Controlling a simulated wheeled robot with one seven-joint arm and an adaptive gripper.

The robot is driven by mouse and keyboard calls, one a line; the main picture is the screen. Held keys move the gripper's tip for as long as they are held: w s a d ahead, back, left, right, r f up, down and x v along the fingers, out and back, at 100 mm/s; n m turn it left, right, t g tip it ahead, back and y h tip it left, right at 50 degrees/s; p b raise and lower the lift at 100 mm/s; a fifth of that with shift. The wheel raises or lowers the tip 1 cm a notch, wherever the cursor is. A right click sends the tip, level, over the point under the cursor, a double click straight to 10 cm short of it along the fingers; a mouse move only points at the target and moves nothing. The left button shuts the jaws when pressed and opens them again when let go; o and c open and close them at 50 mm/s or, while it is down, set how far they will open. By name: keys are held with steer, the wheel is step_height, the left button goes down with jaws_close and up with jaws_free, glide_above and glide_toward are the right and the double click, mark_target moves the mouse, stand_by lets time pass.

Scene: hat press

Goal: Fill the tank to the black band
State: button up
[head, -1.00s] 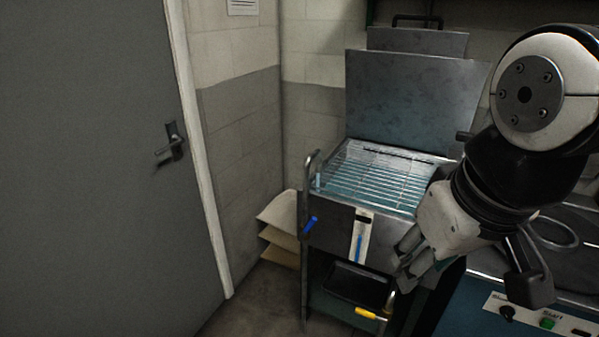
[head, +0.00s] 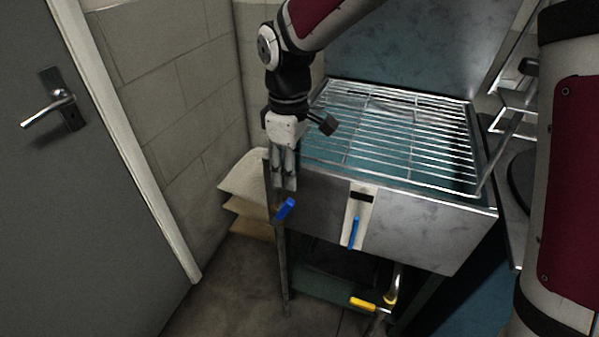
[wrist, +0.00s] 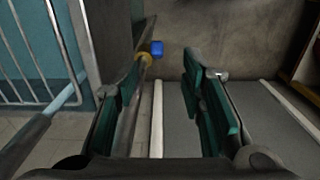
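The metal tank (head: 420,225) stands open, with a wire rack across its top and bluish water below the rack. On its front is a pale gauge strip (head: 369,216) with a black band (head: 362,198) near the top. The gauge's blue column (head: 354,232) ends below the band. A blue tap handle (head: 286,208) sits at the tank's front left corner. My gripper (head: 285,187) points down just above this handle, apart from it. In the wrist view the gripper (wrist: 163,70) is open and empty, and the blue handle (wrist: 157,48) shows beyond and between its fingers.
A yellow-handled valve (head: 363,304) is low under the tank. Stacked tan sheets (head: 245,180) lie left of the tank, beside the block wall. A grey door (head: 70,220) is at the far left. Floor (head: 225,300) is clear between door and tank.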

mark_target(281, 214)
steer(key=shift+w+a+f, duration=0.2)
steer(key=shift+w+f, duration=0.2)
steer(key=shift+f, duration=0.3)
step_height(281, 214, down, 13)
steer(key=b, duration=0.2)
steer(key=shift+b, duration=0.35)
jaws_close()
